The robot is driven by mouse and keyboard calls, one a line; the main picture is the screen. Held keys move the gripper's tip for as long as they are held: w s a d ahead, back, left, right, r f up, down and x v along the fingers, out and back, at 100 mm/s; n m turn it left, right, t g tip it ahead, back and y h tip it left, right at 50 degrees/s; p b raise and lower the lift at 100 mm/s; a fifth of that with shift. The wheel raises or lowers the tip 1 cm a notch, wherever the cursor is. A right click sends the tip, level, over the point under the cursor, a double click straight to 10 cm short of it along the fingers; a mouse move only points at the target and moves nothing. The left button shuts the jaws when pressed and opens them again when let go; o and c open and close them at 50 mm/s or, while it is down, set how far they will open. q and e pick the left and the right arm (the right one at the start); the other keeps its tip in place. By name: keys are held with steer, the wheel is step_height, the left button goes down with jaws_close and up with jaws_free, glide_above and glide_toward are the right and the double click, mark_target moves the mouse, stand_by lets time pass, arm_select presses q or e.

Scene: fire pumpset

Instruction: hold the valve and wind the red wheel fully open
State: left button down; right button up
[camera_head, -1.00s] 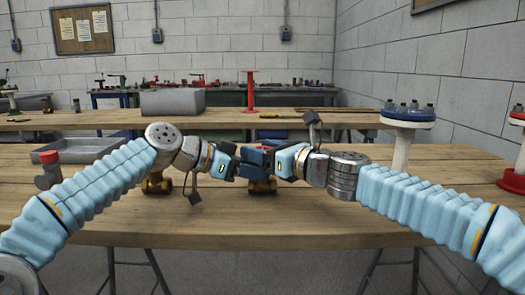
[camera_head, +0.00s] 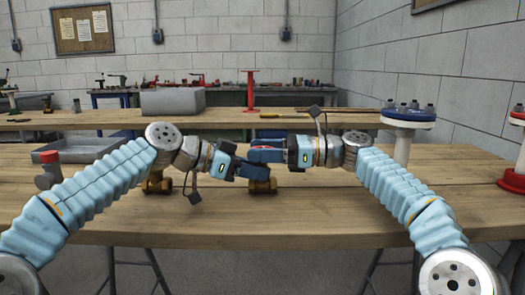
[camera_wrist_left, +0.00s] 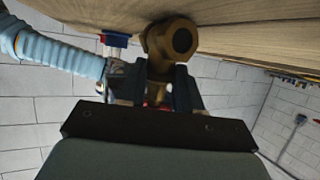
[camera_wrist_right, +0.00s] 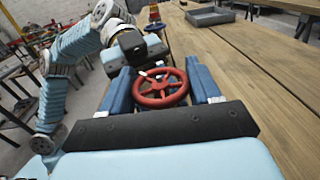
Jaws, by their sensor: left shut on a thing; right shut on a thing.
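The brass valve (camera_head: 262,186) is at the middle of the front table, partly hidden by my grippers. In the left wrist view its brass body (camera_wrist_left: 160,68) and round open end (camera_wrist_left: 181,40) show. My left gripper (camera_head: 252,173) is shut on the valve body, one dark finger on each side. The red wheel (camera_wrist_right: 160,88) is a spoked handwheel, seen almost whole in the right wrist view. My right gripper (camera_wrist_right: 163,76) is shut on it, with a blue finger at either side of the rim. In the head view the right gripper (camera_head: 254,154) is just above the left one.
Another brass fitting (camera_head: 157,183) stands behind my left arm. A red-topped part (camera_head: 49,168) and a grey tray (camera_head: 78,150) are at the left. A blue-and-white flanged stand (camera_head: 408,118) rises at the right. The table's front is clear.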

steer(key=shift+d+r+n+g, duration=0.1)
steer(key=shift+n+g, duration=0.4)
steer(key=shift+g, duration=0.3)
steer(key=o, duration=0.8)
steer(key=shift+t, duration=0.3)
